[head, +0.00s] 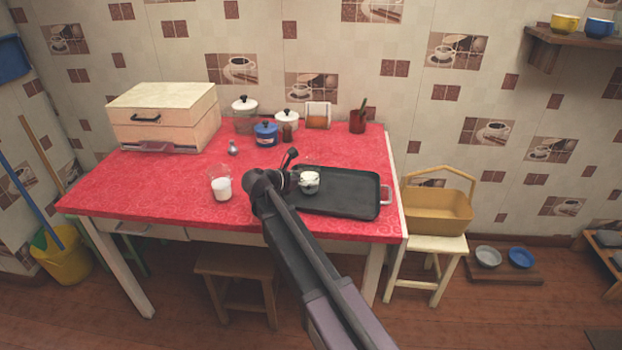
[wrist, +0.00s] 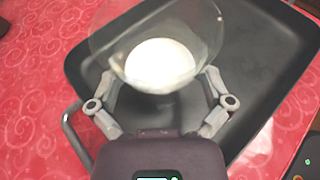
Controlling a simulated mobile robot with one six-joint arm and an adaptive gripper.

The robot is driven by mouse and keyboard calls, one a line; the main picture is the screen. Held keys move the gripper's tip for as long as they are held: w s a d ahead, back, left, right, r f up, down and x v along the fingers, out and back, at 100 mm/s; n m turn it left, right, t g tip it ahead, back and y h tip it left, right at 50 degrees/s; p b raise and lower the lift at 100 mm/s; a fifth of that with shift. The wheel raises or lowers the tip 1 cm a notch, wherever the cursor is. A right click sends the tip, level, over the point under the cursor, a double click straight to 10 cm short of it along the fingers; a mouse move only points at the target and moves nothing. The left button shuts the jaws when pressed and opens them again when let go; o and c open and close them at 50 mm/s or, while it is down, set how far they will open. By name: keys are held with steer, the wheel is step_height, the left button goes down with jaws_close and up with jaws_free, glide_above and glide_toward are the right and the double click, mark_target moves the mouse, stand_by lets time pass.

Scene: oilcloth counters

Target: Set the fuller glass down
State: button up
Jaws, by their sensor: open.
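One clear glass with white liquid (head: 309,182) is at the left part of the black tray (head: 345,199) and looks to stand on it; its base is hard to see. In the wrist view this glass (wrist: 160,62) is between the fingers of my gripper (wrist: 160,85), which is open around it. My gripper (head: 294,178) also shows in the head view, at the glass's left side. A second glass with white liquid (head: 221,187) stands on the red cloth, left of the tray and apart from my gripper. I cannot surely compare their levels.
Pots, a blue canister (head: 265,134), a jar rack (head: 318,115) and a dark red cup (head: 357,122) stand along the back. A cream bread box (head: 165,118) fills the back left. Red cloth (head: 150,187) is bare at the front left. A basket (head: 437,210) sits on a stool at right.

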steer(key=p+v, duration=0.3)
steer(key=v, duration=0.7)
steer(key=shift+d, duration=0.1)
steer(key=shift+s+a+r+p, duration=0.15)
steer(key=shift+s+a+p, duration=0.05)
steer(key=shift+a+p, duration=0.15)
